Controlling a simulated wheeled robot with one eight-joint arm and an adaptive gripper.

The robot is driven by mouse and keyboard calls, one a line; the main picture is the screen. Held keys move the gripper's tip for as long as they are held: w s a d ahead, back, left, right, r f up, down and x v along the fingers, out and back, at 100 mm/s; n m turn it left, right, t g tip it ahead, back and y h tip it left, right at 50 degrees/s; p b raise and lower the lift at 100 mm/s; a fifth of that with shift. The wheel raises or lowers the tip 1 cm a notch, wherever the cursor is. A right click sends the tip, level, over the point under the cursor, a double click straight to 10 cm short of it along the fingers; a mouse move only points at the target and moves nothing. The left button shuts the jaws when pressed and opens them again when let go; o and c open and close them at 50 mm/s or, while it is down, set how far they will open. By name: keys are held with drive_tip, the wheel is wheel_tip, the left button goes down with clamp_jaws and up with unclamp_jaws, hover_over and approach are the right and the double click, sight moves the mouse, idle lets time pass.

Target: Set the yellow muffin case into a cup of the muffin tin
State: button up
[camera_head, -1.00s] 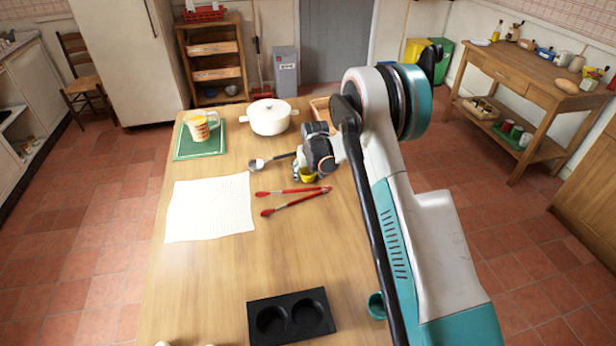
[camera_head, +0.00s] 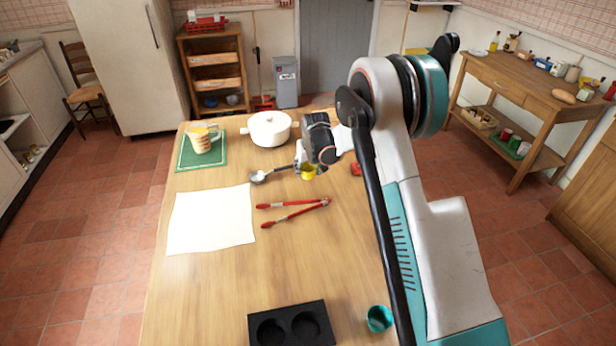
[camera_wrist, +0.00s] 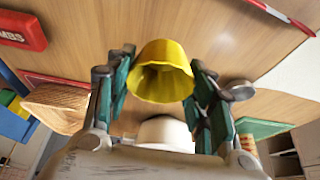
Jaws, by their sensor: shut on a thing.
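The yellow muffin case (camera_wrist: 163,72) is held between the two fingers of my gripper (camera_wrist: 160,85) in the wrist view. In the head view the yellow case (camera_head: 309,169) shows as a small patch under my gripper (camera_head: 306,172), over the far part of the table. My gripper is shut on the case. How high it is above the wood is hard to tell. The black muffin tin (camera_head: 291,309) lies at the near edge of the table, with two round cups, both empty.
Red tongs (camera_head: 293,211) and a white sheet (camera_head: 212,220) lie between my gripper and the tin. A teal cup (camera_head: 379,318) stands right of the tin.

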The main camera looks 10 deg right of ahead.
wheel_tip(320, 180, up, 12)
drive_tip(key=p, duration=0.3)
drive_tip(key=s+f, duration=0.3)
drive_tip(key=s, duration=1.2)
drive_tip(key=s+f+b, duration=0.1)
drive_tip(key=s+f, duration=0.2)
drive_tip(key=s, duration=1.2)
